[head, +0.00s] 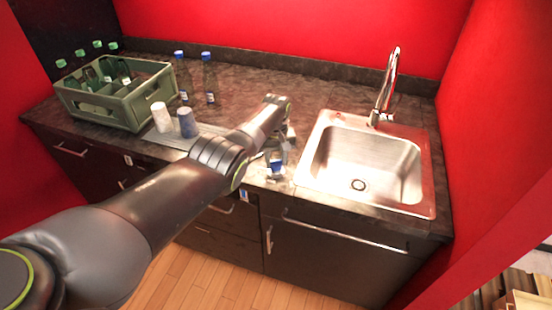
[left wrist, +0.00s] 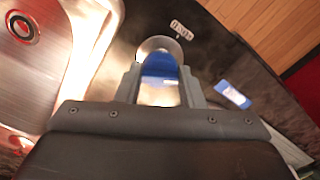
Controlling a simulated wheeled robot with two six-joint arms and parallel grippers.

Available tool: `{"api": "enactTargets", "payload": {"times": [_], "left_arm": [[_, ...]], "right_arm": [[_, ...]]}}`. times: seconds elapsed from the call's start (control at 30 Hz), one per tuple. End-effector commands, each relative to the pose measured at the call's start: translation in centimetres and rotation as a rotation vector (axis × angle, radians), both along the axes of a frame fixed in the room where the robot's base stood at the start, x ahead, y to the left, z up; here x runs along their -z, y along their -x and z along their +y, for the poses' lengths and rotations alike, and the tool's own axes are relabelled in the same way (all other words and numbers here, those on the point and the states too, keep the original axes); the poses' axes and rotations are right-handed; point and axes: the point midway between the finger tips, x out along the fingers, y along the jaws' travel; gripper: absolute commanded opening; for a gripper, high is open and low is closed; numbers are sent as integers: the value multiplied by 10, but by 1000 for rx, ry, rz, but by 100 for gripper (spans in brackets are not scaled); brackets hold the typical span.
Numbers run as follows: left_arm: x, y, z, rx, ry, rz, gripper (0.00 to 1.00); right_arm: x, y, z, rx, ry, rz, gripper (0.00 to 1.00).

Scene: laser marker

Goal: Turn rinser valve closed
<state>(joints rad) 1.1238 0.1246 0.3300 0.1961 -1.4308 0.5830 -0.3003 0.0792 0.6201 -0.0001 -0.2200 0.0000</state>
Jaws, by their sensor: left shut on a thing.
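My left gripper (head: 276,160) is at the counter's front edge, just left of the sink, pointing down. In the left wrist view its two grey fingers (left wrist: 160,80) are closed around a blue part with a pale lower area. This blue part (head: 277,169) looks like the rinser valve's handle. A round greyish piece (left wrist: 160,45) shows just beyond the fingertips. The fingers hide much of the valve, and its exact turn cannot be told. My right gripper is in neither view.
The steel sink (head: 313,165) with a tall faucet (head: 388,85) is to the right. A green bottle crate (head: 140,112), two dark bottles (head: 209,80), a white cup (head: 161,117) and a blue cup (head: 187,123) stand to the left. A small label (left wrist: 181,30) lies beyond the fingertips.

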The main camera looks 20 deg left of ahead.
Motion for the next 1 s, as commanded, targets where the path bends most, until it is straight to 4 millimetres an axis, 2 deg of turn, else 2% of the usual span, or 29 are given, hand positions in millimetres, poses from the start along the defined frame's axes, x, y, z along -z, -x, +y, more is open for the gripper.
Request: {"api": "enactTargets", "payload": {"times": [0.7,1.0], "left_arm": [[0,0,-1,-676,0,2,12],[0,0,-1,-902,1,2,12]], "right_arm": [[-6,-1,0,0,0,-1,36],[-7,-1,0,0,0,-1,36]]}}
